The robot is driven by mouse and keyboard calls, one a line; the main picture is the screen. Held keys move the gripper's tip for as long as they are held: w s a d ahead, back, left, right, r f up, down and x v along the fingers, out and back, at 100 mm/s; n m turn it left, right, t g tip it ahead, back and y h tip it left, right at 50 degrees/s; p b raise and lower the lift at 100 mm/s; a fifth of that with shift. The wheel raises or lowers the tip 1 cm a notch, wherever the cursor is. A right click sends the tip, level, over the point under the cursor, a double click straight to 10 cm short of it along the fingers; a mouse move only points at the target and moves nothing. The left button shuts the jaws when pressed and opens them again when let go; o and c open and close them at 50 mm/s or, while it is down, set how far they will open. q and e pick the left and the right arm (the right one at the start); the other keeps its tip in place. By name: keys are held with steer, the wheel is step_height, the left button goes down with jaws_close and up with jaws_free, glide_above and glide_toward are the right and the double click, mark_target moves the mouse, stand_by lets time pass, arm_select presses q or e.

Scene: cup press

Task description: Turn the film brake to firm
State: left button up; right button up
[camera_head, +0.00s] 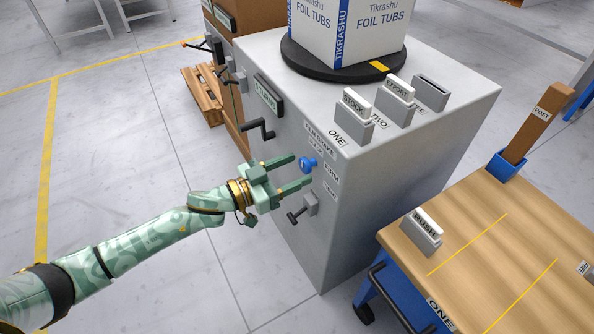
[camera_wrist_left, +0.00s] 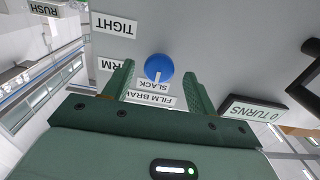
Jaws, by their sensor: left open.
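The film brake is a blue knob (camera_head: 308,164) on the side of the grey cabinet (camera_head: 340,220). In the left wrist view the knob (camera_wrist_left: 159,66) is seen upside down, with a white mark towards the SLACK label (camera_wrist_left: 152,85). The FIRM label (camera_wrist_left: 112,65) is partly hidden by a finger, and the TIGHT label (camera_wrist_left: 115,25) is farther along. My left gripper (camera_head: 302,170) is open, with its fingertips on either side of the knob and a gap to each side. My right gripper is not in view.
A black crank (camera_head: 257,130) and a small lever (camera_head: 303,207) sit on the same cabinet side, near the gripper. A "0 TURNS" display (camera_wrist_left: 254,108) is close by. A wooden table (camera_head: 500,240) stands at the right. The floor at the left is clear.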

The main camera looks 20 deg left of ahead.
arm_select(q)
steer(key=shift+w+d, duration=0.35)
steer(key=shift+w, duration=0.05)
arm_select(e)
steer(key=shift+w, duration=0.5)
arm_select(q)
steer(key=shift+c, duration=0.4)
steer(key=c, duration=0.9)
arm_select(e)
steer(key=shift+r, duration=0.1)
